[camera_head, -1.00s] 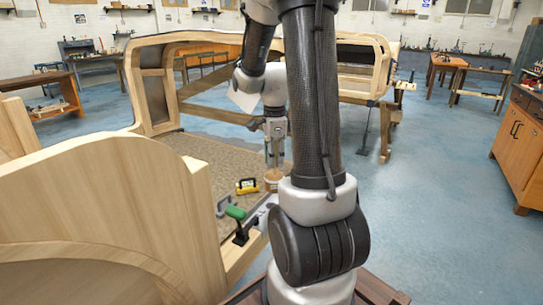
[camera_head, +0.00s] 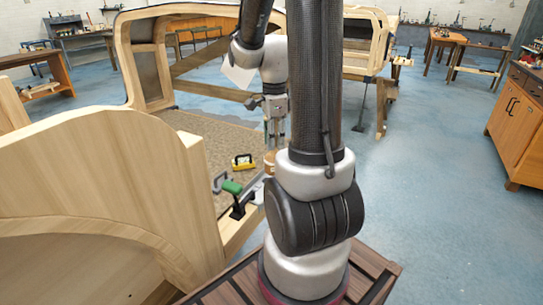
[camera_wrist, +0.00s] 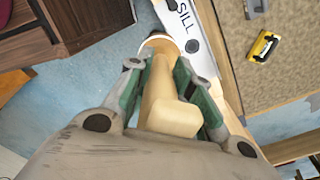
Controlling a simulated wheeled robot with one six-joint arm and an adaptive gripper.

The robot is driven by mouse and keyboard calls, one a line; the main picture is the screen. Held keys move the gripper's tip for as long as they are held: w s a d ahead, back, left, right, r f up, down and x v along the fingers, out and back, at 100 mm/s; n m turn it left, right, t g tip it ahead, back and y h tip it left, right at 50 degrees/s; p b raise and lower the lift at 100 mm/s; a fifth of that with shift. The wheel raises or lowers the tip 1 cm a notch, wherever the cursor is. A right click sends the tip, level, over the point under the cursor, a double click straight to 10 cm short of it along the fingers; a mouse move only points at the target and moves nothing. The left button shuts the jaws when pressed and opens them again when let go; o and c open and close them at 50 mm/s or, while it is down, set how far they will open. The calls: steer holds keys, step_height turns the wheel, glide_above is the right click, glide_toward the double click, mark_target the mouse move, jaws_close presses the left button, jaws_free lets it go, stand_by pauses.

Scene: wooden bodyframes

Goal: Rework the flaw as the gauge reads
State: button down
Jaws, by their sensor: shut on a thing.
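My gripper (camera_head: 275,138) points down beside the wooden bodyframe (camera_head: 185,165). In the wrist view, my gripper (camera_wrist: 172,95) is shut on a pale wooden tool (camera_wrist: 158,95) with a blocky end towards the camera and a rounded, white-edged far end. The tool shows in the head view as a small round wooden piece (camera_head: 269,158). In the wrist view, its far end is beside or over a pale strip marked "SILL" (camera_wrist: 185,20); contact cannot be told. A yellow and black device (camera_head: 243,161) lies on the brown floor panel, also in the wrist view (camera_wrist: 263,46). No reading or flaw is legible.
A green-handled clamp (camera_head: 233,187) stands on the near sill, close to my arm. A curved wooden panel (camera_head: 110,195) rises at the left. Blue floor is open to the right, before an orange cabinet (camera_head: 515,135). Benches line the back.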

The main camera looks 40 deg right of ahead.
steer(key=w+d+f, duration=0.1)
steer(key=w+d, duration=0.2)
steer(key=w, duration=0.4)
steer(key=shift+w+d+f, duration=0.2)
stand_by(0.3)
step_height(320, 180, down, 9)
step_height(320, 180, up, 9)
steer(key=shift+f, duration=0.2)
stand_by(0.4)
